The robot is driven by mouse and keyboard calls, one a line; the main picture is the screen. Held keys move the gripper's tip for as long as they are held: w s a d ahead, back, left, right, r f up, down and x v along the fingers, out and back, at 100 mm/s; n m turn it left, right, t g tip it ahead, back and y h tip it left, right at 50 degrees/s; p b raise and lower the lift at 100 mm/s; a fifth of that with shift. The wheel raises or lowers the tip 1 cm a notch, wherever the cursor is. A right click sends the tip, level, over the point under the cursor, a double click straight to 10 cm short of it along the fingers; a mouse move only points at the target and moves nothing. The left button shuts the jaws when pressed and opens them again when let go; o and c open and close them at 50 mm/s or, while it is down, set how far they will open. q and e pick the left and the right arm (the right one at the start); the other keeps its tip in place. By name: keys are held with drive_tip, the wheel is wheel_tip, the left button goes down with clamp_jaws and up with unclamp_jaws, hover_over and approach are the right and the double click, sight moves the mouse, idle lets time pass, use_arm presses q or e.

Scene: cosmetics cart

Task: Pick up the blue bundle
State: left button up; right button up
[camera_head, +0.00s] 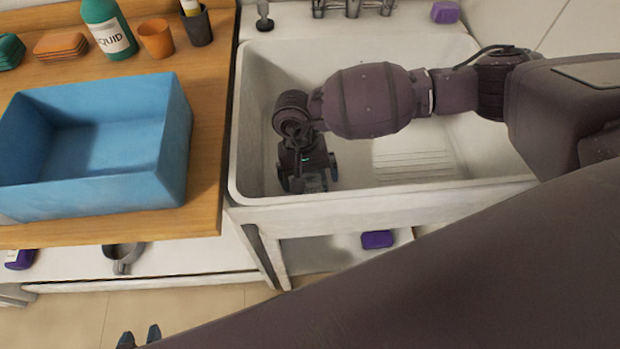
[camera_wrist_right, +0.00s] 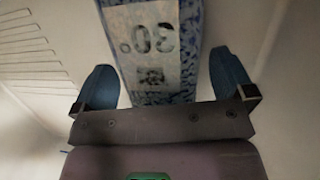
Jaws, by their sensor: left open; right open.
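The blue bundle (camera_wrist_right: 196,50) has a blue-and-white pattern and a pale label reading "30°". It lies in the white sink, directly ahead of my right gripper (camera_wrist_right: 164,80) in the right wrist view. The two blue fingers are open, one on each side of the bundle's near end, with gaps visible. In the head view my right gripper (camera_head: 309,178) points down into the left part of the sink and mostly hides the bundle. My left gripper (camera_head: 139,336) shows only its fingertips at the bottom edge, apart and empty, above the floor.
The sink (camera_head: 350,200) has raised walls around my right gripper. A blue bin (camera_head: 95,200) stands on the wooden counter (camera_head: 205,190) to the left. A green bottle (camera_head: 107,28), an orange cup (camera_head: 156,39) and a dark cup (camera_head: 196,26) stand behind it. A purple item (camera_head: 377,239) lies below the sink.

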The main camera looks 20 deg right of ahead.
drive_tip(key=shift+c, duration=0.6)
drive_tip(key=c, duration=0.9)
drive_tip(key=shift+r, duration=0.1)
wheel_tip(320, 180, up, 20)
drive_tip(key=p, duration=0.2)
drive_tip(key=shift+p, duration=0.3)
